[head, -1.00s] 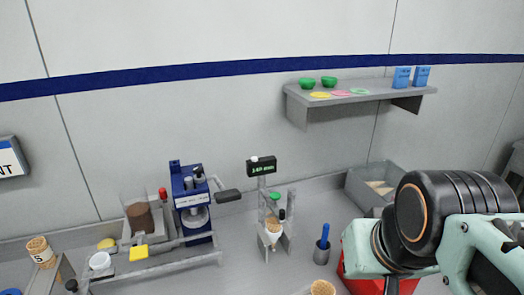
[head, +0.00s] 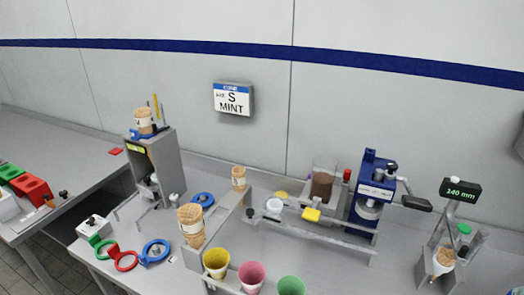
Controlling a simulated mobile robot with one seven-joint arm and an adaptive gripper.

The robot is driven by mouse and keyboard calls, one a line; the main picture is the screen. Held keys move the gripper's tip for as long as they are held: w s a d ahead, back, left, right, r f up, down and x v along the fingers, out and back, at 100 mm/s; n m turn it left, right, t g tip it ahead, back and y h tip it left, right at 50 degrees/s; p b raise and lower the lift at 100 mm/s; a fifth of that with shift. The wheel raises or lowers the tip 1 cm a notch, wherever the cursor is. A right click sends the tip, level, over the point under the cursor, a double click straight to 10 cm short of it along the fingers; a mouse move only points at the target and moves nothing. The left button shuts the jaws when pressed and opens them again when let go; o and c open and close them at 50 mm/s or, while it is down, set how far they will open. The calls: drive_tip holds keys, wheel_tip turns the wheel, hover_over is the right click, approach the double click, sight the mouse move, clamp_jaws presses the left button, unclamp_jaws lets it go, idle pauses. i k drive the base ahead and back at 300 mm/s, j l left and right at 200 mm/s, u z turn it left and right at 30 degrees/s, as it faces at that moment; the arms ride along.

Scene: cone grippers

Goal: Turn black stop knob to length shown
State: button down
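A small black knob (head: 249,213) stands at the left end of a grey metal rail (head: 325,238). I cannot tell for certain that it is the stop knob. Another black knob (head: 63,194) is at the far left, beside a red block. A black display (head: 460,190) at the right reads "140 mm" in green. A wall sign (head: 232,98) reads "S MINT" in large letters, with smaller print beside them. My gripper is not in view.
A blue press (head: 372,195) with a black handle stands behind the rail. Cones stand in a holder (head: 212,232) and on a tall grey stand (head: 160,160). Yellow, pink and green cups (head: 251,276) line the front edge. Coloured rings (head: 124,260) lie at left.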

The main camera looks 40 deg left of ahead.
sight(90, 221)
drive_tip(key=u, duration=2.75)
drive_tip(key=i+j+z, duration=0.1)
drive_tip(key=z, duration=0.35)
drive_tip(key=i+j+z, duration=0.15)
drive_tip(key=z, duration=0.35)
drive_tip(key=i+j+z, duration=0.25)
drive_tip(key=j+z, duration=0.2)
drive_tip(key=j, duration=0.25)
drive_tip(key=i+j+z, duration=0.1)
drive_tip(key=j, duration=0.4)
drive_tip(key=i+j+z, duration=0.1)
drive_tip(key=j, duration=0.4)
drive_tip(key=i+j+z, duration=0.1)
drive_tip(key=j, duration=0.4)
